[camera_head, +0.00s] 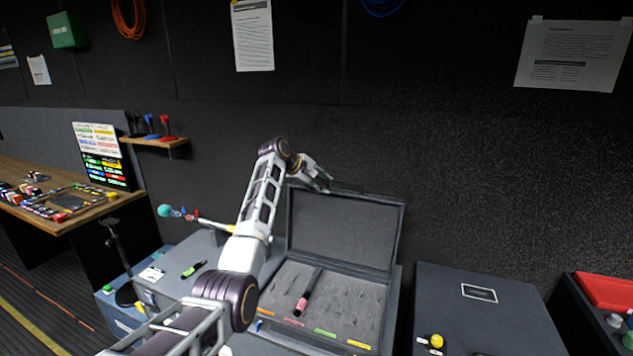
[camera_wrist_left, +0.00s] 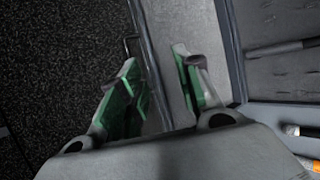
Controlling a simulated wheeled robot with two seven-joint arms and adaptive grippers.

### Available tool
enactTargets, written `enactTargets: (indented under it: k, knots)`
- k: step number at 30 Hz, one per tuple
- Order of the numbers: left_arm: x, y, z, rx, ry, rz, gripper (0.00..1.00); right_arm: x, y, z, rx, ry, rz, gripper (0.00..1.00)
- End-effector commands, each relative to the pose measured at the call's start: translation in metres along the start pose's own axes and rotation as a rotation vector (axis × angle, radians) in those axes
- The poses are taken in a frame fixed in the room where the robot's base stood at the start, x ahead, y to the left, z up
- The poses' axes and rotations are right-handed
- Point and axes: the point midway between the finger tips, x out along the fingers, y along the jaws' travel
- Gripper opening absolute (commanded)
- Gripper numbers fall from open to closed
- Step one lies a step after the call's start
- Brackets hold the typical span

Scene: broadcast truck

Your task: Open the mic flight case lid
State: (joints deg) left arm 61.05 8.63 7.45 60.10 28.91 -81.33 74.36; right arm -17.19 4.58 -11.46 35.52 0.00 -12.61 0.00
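The mic flight case (camera_head: 396,310) stands in the head view with its lid (camera_head: 345,232) raised steeply, showing the dark lining. Grey foam with several slots fills the base, and a dark microphone with a pink band (camera_head: 302,303) lies in it. My left gripper (camera_head: 322,183) is at the upper left corner of the raised lid. In the left wrist view its green-padded fingers (camera_wrist_left: 160,78) are apart, with a grey strip of the case behind the gap. Whether they touch the lid I cannot tell. My right gripper is out of view.
A closed dark case (camera_head: 485,300) stands to the right, with a red-topped box (camera_head: 606,290) beyond it. A grey case (camera_head: 205,250) with a green marker is at left. A desk with a control panel (camera_head: 65,203) is far left. The wall is close behind.

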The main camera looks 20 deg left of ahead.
Motion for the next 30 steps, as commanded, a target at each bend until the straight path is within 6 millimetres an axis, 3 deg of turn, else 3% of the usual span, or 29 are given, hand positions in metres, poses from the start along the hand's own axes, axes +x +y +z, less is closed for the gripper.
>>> enactTargets:
  k: [9, 20, 28, 30]
  knots:
    - [-0.023, 0.0, 0.0, 0.001, 0.0, 0.001, 0.34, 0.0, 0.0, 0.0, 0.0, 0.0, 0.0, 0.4]
    - [-0.026, 0.0, 0.0, 0.001, 0.0, 0.0, 0.34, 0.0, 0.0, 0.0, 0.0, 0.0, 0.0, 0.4]
    - [-0.032, 0.009, 0.002, 0.007, 0.001, 0.015, 0.03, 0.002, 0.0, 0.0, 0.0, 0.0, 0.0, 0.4]
    - [-0.039, 0.015, -0.001, 0.01, 0.008, 0.028, 0.0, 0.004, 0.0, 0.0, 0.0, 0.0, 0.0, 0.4]
